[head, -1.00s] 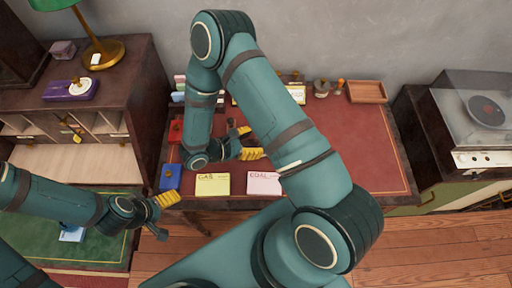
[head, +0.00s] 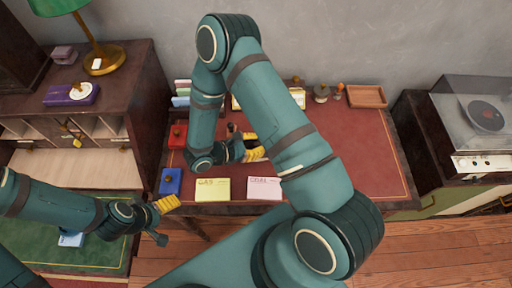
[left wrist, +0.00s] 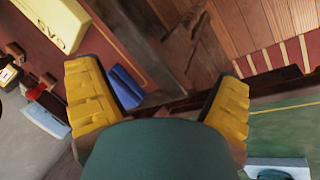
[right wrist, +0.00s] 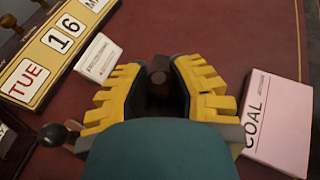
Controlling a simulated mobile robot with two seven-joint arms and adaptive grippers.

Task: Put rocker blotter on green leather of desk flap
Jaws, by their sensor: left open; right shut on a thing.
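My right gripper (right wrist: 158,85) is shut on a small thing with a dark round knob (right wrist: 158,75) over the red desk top. The fingers hide most of this thing, so I cannot tell if it is the rocker blotter. In the head view this gripper (head: 254,150) is partly behind my right arm. The green leather (head: 108,252) of the desk flap lies at the lower left, partly under my left arm. A small blue and white thing (head: 70,239) lies on it. My left gripper (head: 164,218) is open and empty between the flap and the red desk.
The red desk top (head: 355,150) holds a yellow card (head: 213,189), a pink COAL card (head: 264,188), a blue box (head: 171,181), a red box (head: 178,135) and a wooden tray (head: 366,96). Its right part is clear. A purple thing (head: 70,94) and lamp (head: 98,62) stand on the cabinet.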

